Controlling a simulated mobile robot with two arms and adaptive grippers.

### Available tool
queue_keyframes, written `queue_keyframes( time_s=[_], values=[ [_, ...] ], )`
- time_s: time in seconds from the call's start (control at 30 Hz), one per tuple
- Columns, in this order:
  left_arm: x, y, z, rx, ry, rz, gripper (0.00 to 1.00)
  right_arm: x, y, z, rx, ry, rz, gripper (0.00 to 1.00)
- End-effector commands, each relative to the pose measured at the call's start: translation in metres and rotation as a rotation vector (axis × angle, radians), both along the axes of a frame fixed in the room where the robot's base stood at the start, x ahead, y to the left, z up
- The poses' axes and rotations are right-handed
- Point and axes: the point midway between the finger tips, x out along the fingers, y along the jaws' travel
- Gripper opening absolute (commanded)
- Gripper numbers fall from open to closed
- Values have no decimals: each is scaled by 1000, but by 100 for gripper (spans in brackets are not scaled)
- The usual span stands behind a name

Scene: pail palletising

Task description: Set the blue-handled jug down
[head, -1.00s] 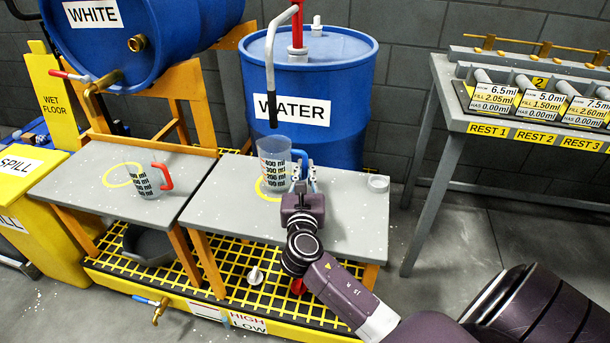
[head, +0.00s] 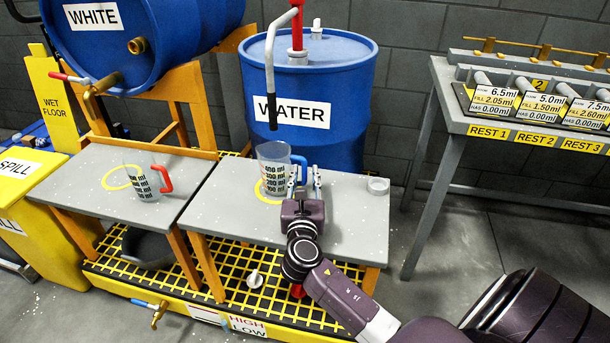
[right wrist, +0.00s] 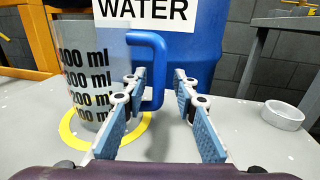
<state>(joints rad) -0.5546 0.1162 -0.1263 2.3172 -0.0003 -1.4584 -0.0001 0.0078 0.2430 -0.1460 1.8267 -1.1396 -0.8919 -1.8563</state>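The blue-handled jug (head: 272,172) is clear with black ml marks and stands upright on the grey table under the water drum's spout. It also shows in the right wrist view (right wrist: 85,75), its base inside a yellow ring (right wrist: 75,140). My right gripper (head: 305,176) is at the jug's right side. In the right wrist view its fingers (right wrist: 160,85) are spread, with the blue handle (right wrist: 158,75) between the tips, nearer the left finger. A clear gap shows between the handle and the right finger. My left gripper is not in view.
A red-handled jug (head: 145,178) stands on the left table (head: 85,190). The blue water drum (head: 335,75) stands close behind, its spout (head: 271,95) above the jug. A small clear dish (head: 378,185) sits to the right. The right table's front area (head: 350,230) is clear.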

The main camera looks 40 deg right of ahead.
Motion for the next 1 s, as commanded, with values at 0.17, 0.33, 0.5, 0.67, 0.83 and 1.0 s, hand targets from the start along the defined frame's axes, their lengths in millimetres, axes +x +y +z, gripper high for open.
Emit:
queue_keyframes(
  time_s=[0.17,0.33,0.5,0.67,0.83,1.0],
  values=[
    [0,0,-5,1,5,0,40,-11,10,2,1,2,2,27],
    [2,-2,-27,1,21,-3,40,-40,32,2,3,3,2,27],
    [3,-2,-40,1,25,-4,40,-68,54,2,3,3,1,27],
    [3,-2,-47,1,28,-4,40,-86,68,2,1,1,1,27],
    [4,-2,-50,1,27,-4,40,-94,74,3,1,-1,0,27],
    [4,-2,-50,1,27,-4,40,-95,75,3,0,-1,0,27]
  ],
)
